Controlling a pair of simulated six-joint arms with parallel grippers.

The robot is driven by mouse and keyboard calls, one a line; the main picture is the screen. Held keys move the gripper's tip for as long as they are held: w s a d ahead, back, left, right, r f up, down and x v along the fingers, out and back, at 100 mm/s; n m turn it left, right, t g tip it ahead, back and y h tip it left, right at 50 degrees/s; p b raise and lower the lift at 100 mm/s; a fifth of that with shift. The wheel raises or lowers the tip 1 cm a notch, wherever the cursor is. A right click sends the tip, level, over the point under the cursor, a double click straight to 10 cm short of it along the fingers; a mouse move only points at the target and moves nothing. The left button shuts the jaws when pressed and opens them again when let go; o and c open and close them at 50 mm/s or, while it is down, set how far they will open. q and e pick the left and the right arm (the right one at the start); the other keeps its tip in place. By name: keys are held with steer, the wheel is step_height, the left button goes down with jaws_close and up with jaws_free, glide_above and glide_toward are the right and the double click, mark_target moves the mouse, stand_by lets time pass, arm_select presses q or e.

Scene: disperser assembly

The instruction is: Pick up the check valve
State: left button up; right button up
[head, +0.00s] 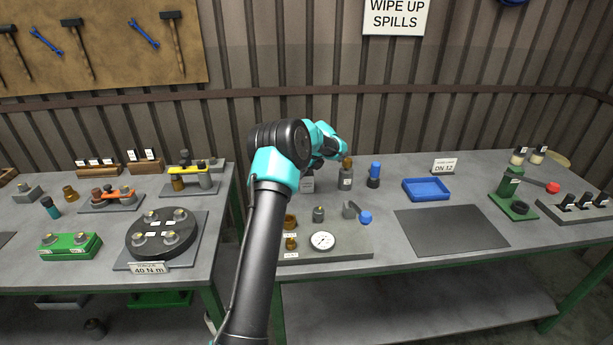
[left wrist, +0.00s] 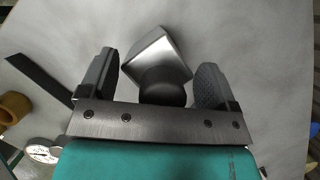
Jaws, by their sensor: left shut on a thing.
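My left gripper (head: 338,150) is above the back of the right-hand table, at the end of the raised arm. In the left wrist view my left gripper (left wrist: 157,85) is shut on a grey metal piece, which I take to be the check valve (left wrist: 165,55). It has a bright faceted body and a darker round part between the fingers. In the head view the gripper hides most of the held piece. My right gripper is not in view.
A grey tray holds a pressure gauge (head: 322,241), brass fittings (head: 290,221), a grey fitting (head: 319,213) and a blue-handled valve (head: 351,210). A bottle (head: 346,178) and a blue-capped cylinder (head: 374,174) stand behind. A blue bin (head: 427,189) and dark mat (head: 452,228) lie right.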

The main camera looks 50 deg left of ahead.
arm_select(q)
step_height(320, 180, up, 18)
stand_by(0.6)
stand_by(0.5)
